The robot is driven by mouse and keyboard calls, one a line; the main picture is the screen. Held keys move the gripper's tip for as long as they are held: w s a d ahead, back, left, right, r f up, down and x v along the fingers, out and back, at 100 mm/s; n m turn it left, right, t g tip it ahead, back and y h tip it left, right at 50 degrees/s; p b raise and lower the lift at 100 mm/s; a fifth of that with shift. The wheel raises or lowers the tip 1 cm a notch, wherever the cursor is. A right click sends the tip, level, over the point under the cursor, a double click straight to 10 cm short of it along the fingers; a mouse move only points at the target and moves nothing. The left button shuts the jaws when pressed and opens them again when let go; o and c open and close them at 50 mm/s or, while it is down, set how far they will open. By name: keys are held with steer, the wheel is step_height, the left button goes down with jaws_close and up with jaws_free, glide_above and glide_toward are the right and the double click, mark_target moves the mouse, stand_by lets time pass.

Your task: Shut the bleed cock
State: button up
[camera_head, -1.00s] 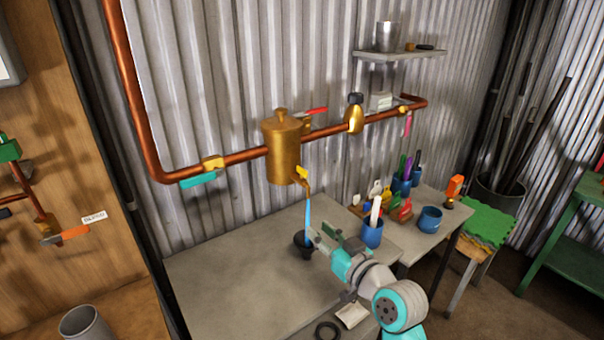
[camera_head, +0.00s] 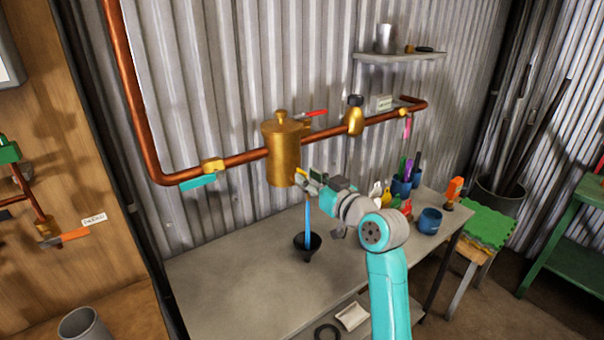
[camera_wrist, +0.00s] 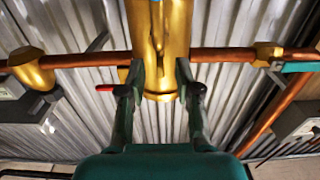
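The brass pot (camera_head: 283,155) sits on the copper pipe, with the bleed cock (camera_head: 299,178) low on its right side. A blue stream (camera_head: 308,222) falls from beneath the cock into a black funnel-like cup (camera_head: 307,246) on the bench. My gripper (camera_head: 316,184) is raised right beside the cock and partly hides it. In the wrist view my gripper (camera_wrist: 160,68) has its two fingers apart, with the brass pot (camera_wrist: 160,25) showing between and beyond them. I cannot tell whether a finger touches the cock's handle.
A cyan-handled valve (camera_head: 205,175) is left of the pot and a red lever (camera_head: 313,113) is behind it at right. The copper pipe (camera_head: 247,155) runs along the corrugated wall. Blue cups and tools crowd the bench's right side; the bench (camera_head: 235,280) is clear at left.

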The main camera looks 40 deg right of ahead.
mark_target(307, 177)
steer(key=shift+w, duration=1.65)
jaws_close()
